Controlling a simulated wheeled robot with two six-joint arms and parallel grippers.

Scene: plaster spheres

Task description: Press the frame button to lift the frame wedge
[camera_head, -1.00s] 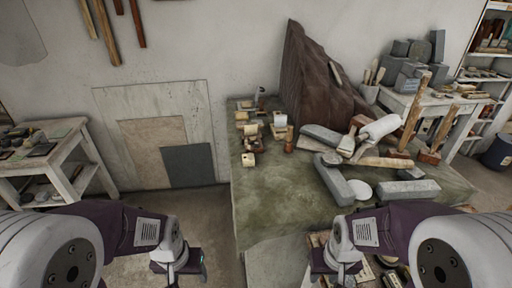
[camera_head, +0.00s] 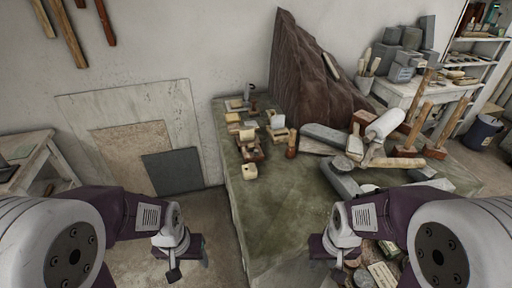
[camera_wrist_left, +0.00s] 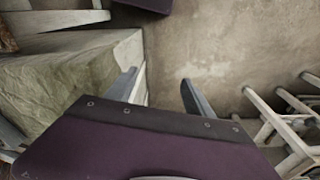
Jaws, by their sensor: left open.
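Several small wooden and cream devices stand in a cluster at the back left of the green-topped table (camera_head: 270,210) in the head view. One cream-topped block device (camera_head: 248,148) and a pale block (camera_head: 249,171) are at its near side. They are too small to tell which one has the frame button or the frame wedge. My left gripper (camera_head: 187,262) hangs over the floor left of the table, open and empty, well apart from the cluster. It also shows in the left wrist view (camera_wrist_left: 158,80). My right gripper (camera_head: 332,262) is at the table's near side; its fingers are unclear.
Mallets, grey stone bars and a white roller (camera_head: 385,124) crowd the table's right side. The front left of the tabletop is clear. Slabs (camera_head: 173,171) lean on the wall at left.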

